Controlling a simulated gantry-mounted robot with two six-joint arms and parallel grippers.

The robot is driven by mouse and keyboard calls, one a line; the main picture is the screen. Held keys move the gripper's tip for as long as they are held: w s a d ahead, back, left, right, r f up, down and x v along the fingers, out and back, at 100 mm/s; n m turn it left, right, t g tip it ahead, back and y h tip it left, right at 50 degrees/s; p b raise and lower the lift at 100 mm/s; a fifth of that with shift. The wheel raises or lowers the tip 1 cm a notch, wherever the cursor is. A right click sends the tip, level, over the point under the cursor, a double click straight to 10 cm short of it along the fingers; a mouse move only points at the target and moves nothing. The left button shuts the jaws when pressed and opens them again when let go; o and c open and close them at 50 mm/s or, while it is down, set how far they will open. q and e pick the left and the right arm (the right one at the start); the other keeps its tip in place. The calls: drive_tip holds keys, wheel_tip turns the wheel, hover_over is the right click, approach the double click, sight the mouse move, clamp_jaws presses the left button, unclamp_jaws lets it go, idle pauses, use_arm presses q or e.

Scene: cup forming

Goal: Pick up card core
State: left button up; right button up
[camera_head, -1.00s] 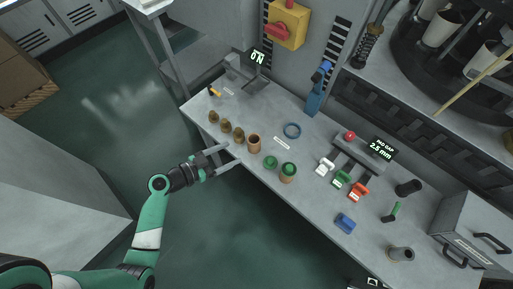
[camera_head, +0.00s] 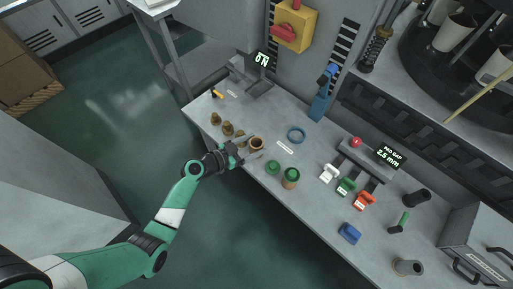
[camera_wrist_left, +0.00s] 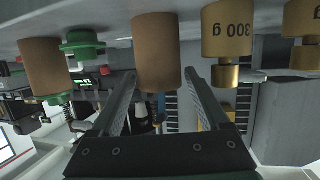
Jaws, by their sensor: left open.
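The card core (camera_head: 257,144), a brown hollow tube, stands upright near the front edge of the bench. In the left wrist view, which looks upside down, the card core (camera_wrist_left: 156,48) is a plain brown cylinder in line with the gap between my fingers. My left gripper (camera_head: 251,148) is open and empty of any grip, with its fingertips close to the core, one toward each side. In the left wrist view the fingers (camera_wrist_left: 160,75) reach toward it; contact cannot be told. My right gripper is not in view.
Several brass weights (camera_head: 227,128) stand just left of the core; one (camera_wrist_left: 228,30) reads 300 g. A green cap (camera_head: 273,167) and a brown tube with a green top (camera_head: 291,177) stand to the right.

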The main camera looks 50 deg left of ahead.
sight(256, 138)
use_arm(q)
drive_tip(key=shift+w+d+f, duration=0.1)
drive_tip(key=shift+w+f, duration=0.1)
drive_tip(key=shift+w, duration=0.5)
drive_tip(key=shift+s, duration=0.1)
drive_tip(key=c, duration=1.1)
drive_tip(key=shift+r+p, duration=0.3)
drive_tip(key=shift+r, duration=0.2)
wheel_tip(256, 138, up, 3)
drive_tip(key=shift+f+p, duration=0.1)
drive_tip(key=shift+p, duration=0.75)
drive_tip(key=s+d+r+p, duration=0.1)
drive_tip(key=s+r+p, duration=0.1)
drive_tip(key=s+r, duration=0.1)
drive_tip(key=s+d+r+p, duration=0.1)
drive_tip(key=s+d+r, duration=0.1)
drive_tip(key=s, duration=0.3)
drive_tip(key=s+d+r+p, duration=0.2)
drive_tip(key=s+r, duration=0.2)
drive_tip(key=s, duration=0.1)
drive_tip(key=shift+d+r+p, duration=0.1)
drive_tip(key=shift+d+p, duration=0.1)
drive_tip(key=shift+p, duration=0.15)
